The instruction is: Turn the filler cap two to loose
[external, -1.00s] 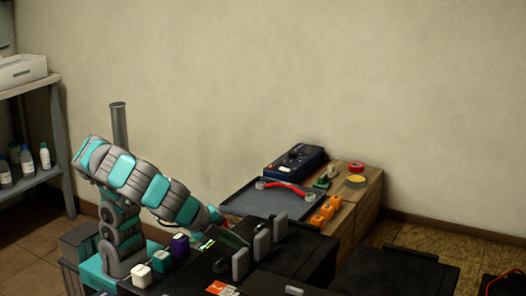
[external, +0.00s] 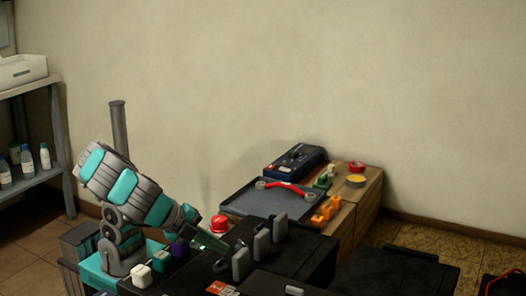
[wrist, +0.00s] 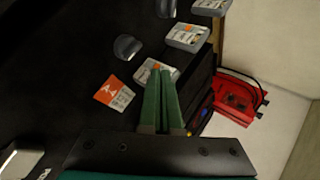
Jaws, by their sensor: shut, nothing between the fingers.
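Two dark round shapes that look like filler caps show in the wrist view, one at the upper middle (wrist: 127,47) and one at the top edge (wrist: 167,8). Grey labelled plates stand beside them, the nearest plate (wrist: 155,72) partly behind my fingertips. I cannot read a number, so I cannot tell which cap is two. My gripper (wrist: 162,72) has its green fingers together and empty. In the external view my gripper (external: 222,246) hangs low over the black battery top, left of the upright grey plates (external: 262,243), apart from the caps as far as I can tell.
White, teal and purple blocks (external: 160,260) line the battery's left side. An orange label (wrist: 115,93) lies on its top. A red button-like thing (external: 219,224) stands behind my gripper. A tray (external: 240,201) and orange pieces (external: 324,214) are on the wooden bench.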

